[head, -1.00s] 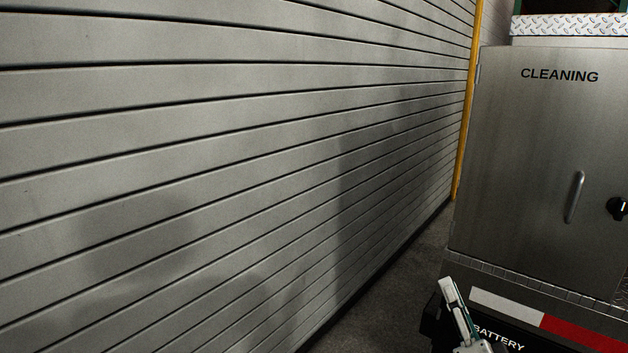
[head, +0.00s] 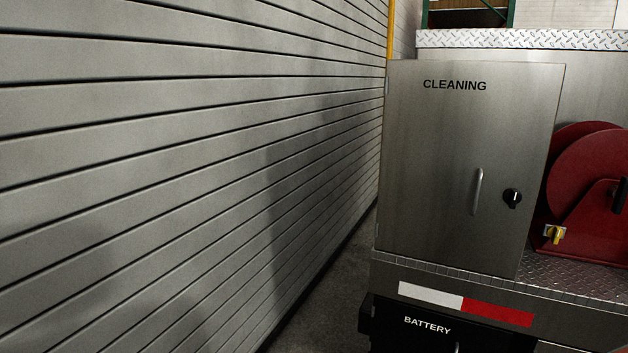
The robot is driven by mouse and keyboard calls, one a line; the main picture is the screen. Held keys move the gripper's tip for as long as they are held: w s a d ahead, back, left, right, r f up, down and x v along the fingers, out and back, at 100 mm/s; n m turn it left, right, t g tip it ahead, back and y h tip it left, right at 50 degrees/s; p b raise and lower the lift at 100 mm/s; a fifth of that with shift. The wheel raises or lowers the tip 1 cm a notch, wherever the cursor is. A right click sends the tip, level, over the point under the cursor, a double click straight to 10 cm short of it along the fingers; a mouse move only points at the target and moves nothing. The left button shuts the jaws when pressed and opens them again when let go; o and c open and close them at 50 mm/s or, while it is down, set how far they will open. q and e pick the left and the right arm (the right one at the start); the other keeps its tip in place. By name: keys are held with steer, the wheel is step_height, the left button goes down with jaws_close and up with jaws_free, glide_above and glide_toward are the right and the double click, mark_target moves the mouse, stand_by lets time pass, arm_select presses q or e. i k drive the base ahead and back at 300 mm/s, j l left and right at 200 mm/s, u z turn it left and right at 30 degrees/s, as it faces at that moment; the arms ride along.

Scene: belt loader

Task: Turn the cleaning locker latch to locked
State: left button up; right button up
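The cleaning locker (head: 430,150) is a grey metal cabinet marked CLEANING, on the right side of the head view. Its door looks closed. A vertical bar handle (head: 477,192) is on the right half of the door. The latch (head: 512,198) is a round black knob with a small light mark, just right of the handle. The way its grip points is too small to tell surely. Neither of my grippers shows in the head view now.
A red reel (head: 590,180) and a yellow-handled valve (head: 554,234) stand right of the locker on a tread-plate deck (head: 575,275). A black BATTERY box (head: 400,328) is below. A grey slatted wall (head: 180,150) fills the left. A strip of floor (head: 325,270) is clear between.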

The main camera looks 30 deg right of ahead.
mark_target(512, 198)
steer(key=z, duration=1.65)
